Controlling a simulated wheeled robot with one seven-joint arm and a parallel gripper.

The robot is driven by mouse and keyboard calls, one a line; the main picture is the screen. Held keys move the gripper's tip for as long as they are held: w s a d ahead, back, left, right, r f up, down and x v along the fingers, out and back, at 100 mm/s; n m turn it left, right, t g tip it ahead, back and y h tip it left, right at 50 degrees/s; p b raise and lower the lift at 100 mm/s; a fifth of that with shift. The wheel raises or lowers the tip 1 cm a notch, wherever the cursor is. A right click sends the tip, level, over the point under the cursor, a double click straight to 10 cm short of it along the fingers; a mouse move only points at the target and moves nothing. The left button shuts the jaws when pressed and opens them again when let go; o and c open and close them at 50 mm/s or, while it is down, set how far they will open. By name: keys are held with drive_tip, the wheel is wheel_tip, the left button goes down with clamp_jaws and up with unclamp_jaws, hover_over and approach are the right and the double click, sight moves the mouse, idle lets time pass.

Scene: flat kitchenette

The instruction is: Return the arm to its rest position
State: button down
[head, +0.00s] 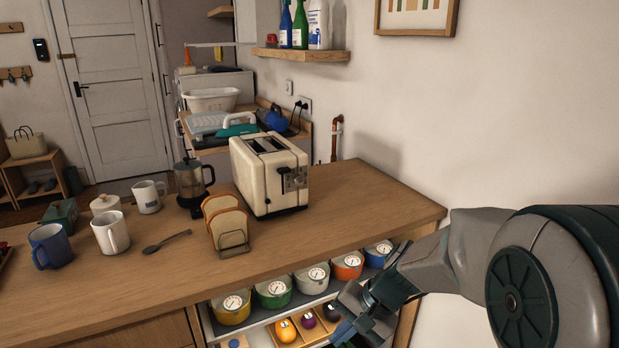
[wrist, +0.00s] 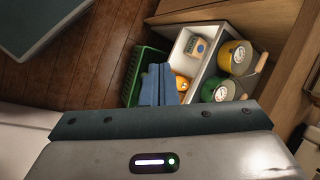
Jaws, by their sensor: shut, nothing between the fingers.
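My arm comes in from the right in the head view and reaches down to my gripper (head: 352,322), which is low in front of the counter's right end. In the wrist view my gripper (wrist: 158,84) shows its two blue-grey fingers close together, with nothing held. The fingers overlap the open storage below the counter in the picture. I cannot tell how far above or in front of it they are.
Below the counter (head: 330,222) sit several dial-topped pots, such as a yellow pot (head: 231,307) and a green pot (head: 273,292). A green crate (wrist: 148,58) is beside them. A toaster (head: 268,178) and bread rack (head: 233,240) stand on top.

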drive_tip(key=s+d+r+n+t+h+p, duration=0.1)
drive_tip(key=s+d+r+n+h+p, duration=0.1)
drive_tip(key=r, duration=0.5)
drive_tip(key=s+d+r+n+t+h+p, duration=0.1)
drive_tip(key=s+d+r+n+h+p, duration=0.2)
drive_tip(key=s, duration=0.6)
drive_tip(key=d+r+h+p, duration=0.1)
drive_tip(key=d+r+p, duration=0.1)
drive_tip(key=d+r, duration=0.1)
drive_tip(key=shift+d+r+n+p, duration=0.3)
drive_tip(key=shift+d+r, duration=0.1)
drive_tip(key=shift+r, duration=0.5)
